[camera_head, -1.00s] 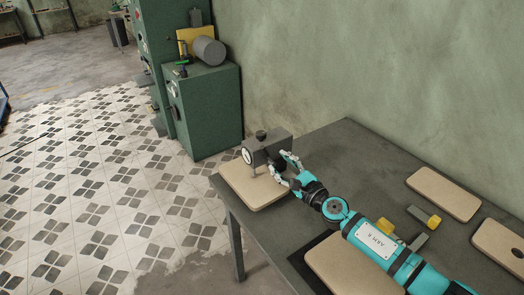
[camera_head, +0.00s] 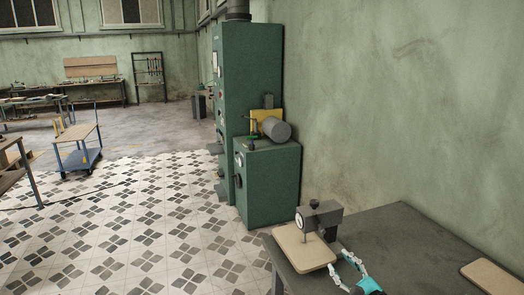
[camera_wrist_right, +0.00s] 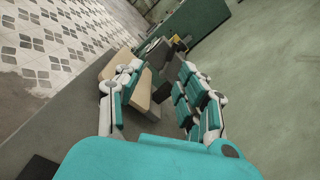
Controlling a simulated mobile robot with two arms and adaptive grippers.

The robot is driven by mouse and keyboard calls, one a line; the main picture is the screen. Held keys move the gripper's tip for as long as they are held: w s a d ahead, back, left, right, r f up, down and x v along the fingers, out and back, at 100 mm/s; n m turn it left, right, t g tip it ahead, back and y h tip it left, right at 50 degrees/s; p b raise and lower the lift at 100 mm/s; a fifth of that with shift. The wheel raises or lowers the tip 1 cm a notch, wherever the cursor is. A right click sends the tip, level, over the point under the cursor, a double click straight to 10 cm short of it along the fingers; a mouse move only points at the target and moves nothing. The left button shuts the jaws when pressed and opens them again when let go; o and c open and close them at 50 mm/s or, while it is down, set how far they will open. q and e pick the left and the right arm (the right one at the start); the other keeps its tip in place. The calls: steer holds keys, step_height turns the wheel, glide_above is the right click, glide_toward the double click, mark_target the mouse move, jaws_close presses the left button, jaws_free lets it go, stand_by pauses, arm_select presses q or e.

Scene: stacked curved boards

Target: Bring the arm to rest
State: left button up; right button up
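My right gripper (camera_head: 350,266) shows at the bottom of the head view, beside the near right corner of a tan board (camera_head: 300,255). A grey gauge-like device (camera_head: 318,217) with a round dial stands over that board on the dark table (camera_head: 390,235). In the right wrist view my right gripper (camera_wrist_right: 161,68) has its two fingers spread, with nothing held between them. The tan board (camera_wrist_right: 150,90) and the grey device (camera_wrist_right: 165,60) lie beyond the fingertips. Most of my right arm is out of the head view. My left gripper is not in view.
Another tan board (camera_head: 492,278) lies at the table's right. A green cabinet (camera_head: 268,185) with a grey cylinder (camera_head: 276,129) on top stands behind the table by the wall. Tiled floor (camera_head: 130,225) lies open at the left. A blue cart (camera_head: 80,150) stands farther back.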

steer(key=s+d+f+m+g+h, duration=0.25)
steer(key=s+f+m+h, duration=0.25)
steer(key=s+m, duration=0.8)
steer(key=s+d+f+m+g+h, duration=0.1)
steer(key=s+f+m+g+h, duration=0.5)
steer(key=m, duration=1.4)
steer(key=s+a+f+m+g+y, duration=0.1)
steer(key=s+a+m+g+y, duration=0.15)
steer(key=s+m, duration=0.6)
steer(key=s+a+f+m+g+y, duration=0.1)
steer(key=s+a+m+g+y, duration=0.15)
steer(key=s, duration=1.05)
step_height(320, 180, down, 28)
steer(key=s+g+b, duration=0.1)
steer(key=s+b, duration=0.1)
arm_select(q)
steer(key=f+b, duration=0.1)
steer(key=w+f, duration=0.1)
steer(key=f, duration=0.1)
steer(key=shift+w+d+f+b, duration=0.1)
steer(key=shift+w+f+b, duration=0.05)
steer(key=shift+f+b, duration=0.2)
arm_select(e)
steer(key=s+d+f+g, duration=0.1)
steer(key=s+d+f, duration=0.2)
steer(key=s+f, duration=1.3)
steer(key=shift+f, duration=0.9)
steer(key=shift+s+d+g, duration=0.1)
steer(key=shift+g, duration=0.15)
